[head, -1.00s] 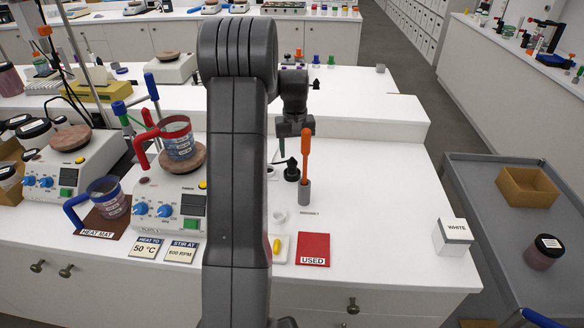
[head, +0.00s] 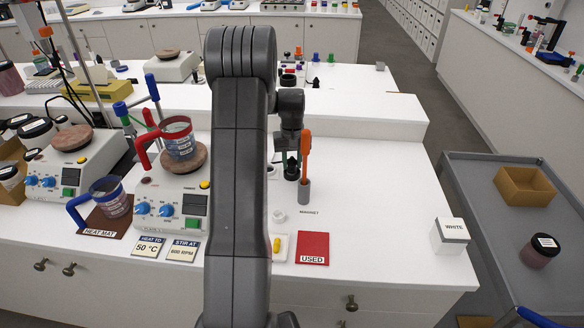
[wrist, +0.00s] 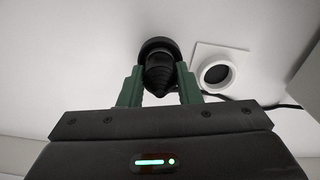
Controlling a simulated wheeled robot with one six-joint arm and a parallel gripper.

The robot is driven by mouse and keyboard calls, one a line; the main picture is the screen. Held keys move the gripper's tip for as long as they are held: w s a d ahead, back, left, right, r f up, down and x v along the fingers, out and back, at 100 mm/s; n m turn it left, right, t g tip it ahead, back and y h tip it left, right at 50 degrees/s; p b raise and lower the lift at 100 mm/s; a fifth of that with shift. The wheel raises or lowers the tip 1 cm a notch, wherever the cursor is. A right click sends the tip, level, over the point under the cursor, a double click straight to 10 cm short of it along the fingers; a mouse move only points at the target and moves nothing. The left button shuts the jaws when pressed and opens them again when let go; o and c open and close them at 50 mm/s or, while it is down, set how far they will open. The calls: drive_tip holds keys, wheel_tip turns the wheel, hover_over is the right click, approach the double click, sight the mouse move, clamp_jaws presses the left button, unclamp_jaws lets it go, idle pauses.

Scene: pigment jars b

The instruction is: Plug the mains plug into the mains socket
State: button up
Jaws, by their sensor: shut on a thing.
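The mains plug (wrist: 158,68) is a black, ribbed, tapering piece with a wide round end. My gripper (wrist: 158,88) has its green fingers shut on it, one on each side. In the head view my gripper (head: 291,158) points down at the plug (head: 291,173) near the back of the white bench. In the wrist view the mains socket (wrist: 217,74) is a white square plate with a round dark recess, just right of the plug and apart from it. A black cable (wrist: 282,105) runs right of my gripper. My arm hides part of the bench in the head view.
An orange-handled magnet tool (head: 306,147) stands in a grey holder (head: 303,191) close right of my gripper. A hotplate (head: 172,192) with a red-handled mug stands left. A red USED mat (head: 312,248) lies in front. The bench to the right is mostly clear, with a white box (head: 450,236).

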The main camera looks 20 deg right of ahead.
sight(291, 160)
wheel_tip(291, 160, up, 9)
drive_tip(key=shift+w+a+r+b, duration=0.1)
drive_tip(key=shift+r+b, duration=0.05)
drive_tip(key=shift+b, duration=0.55)
drive_tip(key=w+a+p, duration=0.4)
drive_tip(key=a+p, duration=0.2)
drive_tip(key=shift+a+f, duration=0.3)
drive_tip(key=shift+f, duration=0.15)
drive_tip(key=shift+w+f, duration=0.1)
drive_tip(key=shift+f+b, duration=1.75)
drive_tip(key=shift+f, duration=1.05)
drive_tip(key=shift+f+b, duration=0.8)
drive_tip(key=shift+f, duration=0.45)
